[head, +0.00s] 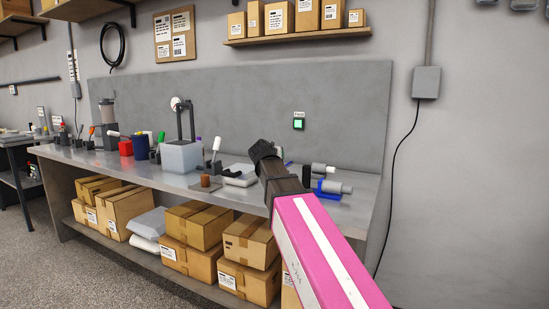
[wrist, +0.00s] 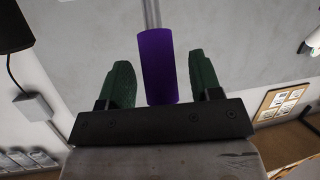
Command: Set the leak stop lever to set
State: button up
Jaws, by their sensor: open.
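A purple cylindrical grip (wrist: 158,66) on a thin grey rod shows in the wrist view; it looks like a lever handle. It lies between the two green fingers of my gripper (wrist: 160,80), with a visible gap on each side. My gripper is open. In the head view my gripper (head: 264,152) is a dark shape above the right part of the workbench, and I cannot make out the purple grip there. A lever with a white grip (head: 216,144) stands on the bench left of my gripper. No label names the leak stop lever legibly.
The metal workbench (head: 225,197) holds a clear block-shaped tank (head: 181,157), a red container (head: 125,148), a blue cylinder (head: 141,146) and several small levers. Grey cylindrical fittings (head: 335,187) lie right of my gripper. A green-lit switch (head: 298,123) is on the back panel. Cardboard boxes (head: 195,224) fill the lower shelf.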

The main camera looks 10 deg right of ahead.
jog(key=v, duration=0.9)
jog(key=shift+s, duration=0.4)
jog(key=shift+a+r, duration=0.15)
jog(key=shift+a, duration=0.05)
